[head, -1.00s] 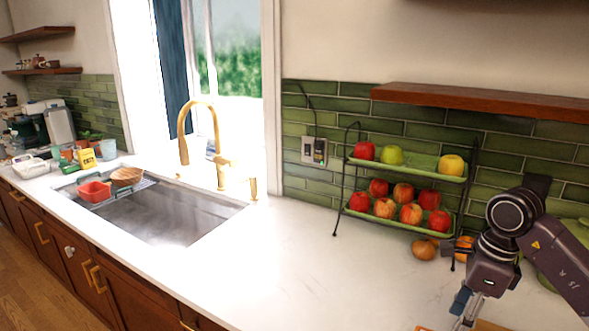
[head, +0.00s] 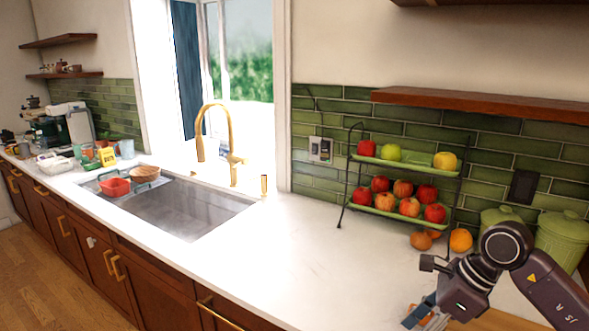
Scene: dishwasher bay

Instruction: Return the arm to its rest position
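My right arm comes in from the lower right over the counter (head: 310,255). Its gripper (head: 425,318) points down and left, close to the bottom edge of the view. The fingers are small and partly cut off, so I cannot tell whether they are open or shut, or whether they hold anything. My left gripper is not in view.
A two-tier fruit rack (head: 345,190) stands by the green tile wall. An orange (head: 461,240) and onions (head: 421,240) lie beside it. Green canisters (head: 562,238) stand behind my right arm. The sink (head: 190,208) is at left. The counter between sink and arm is clear.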

